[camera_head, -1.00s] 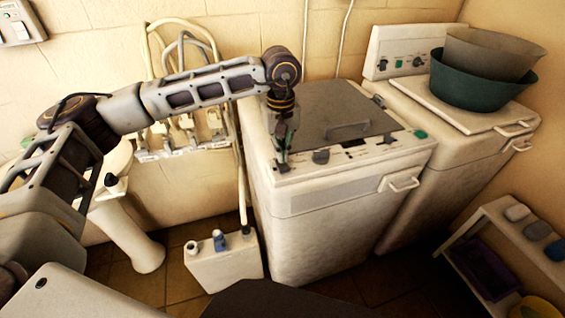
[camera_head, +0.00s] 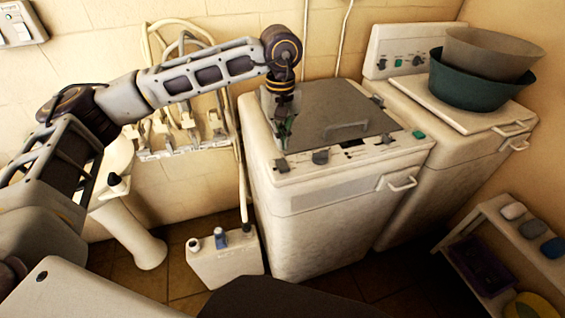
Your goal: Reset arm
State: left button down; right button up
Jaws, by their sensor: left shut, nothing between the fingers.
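My left arm comes in from the left and reaches across to the front washing machine (camera_head: 330,215). My left gripper (camera_head: 283,138) points down over the left end of that machine's control panel, close to its knobs. It is shut and holds nothing. Whether its fingertips touch the panel is hard to tell. The machine's dark grey lid (camera_head: 335,110) is closed. My right gripper is not in view.
A second machine (camera_head: 425,165) with stacked basins (camera_head: 482,75) stands to the right. A shelf (camera_head: 500,240) is at the lower right. A pale canister (camera_head: 226,260) stands on the floor. A pedestal basin (camera_head: 135,230) and wall taps (camera_head: 180,130) are at left.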

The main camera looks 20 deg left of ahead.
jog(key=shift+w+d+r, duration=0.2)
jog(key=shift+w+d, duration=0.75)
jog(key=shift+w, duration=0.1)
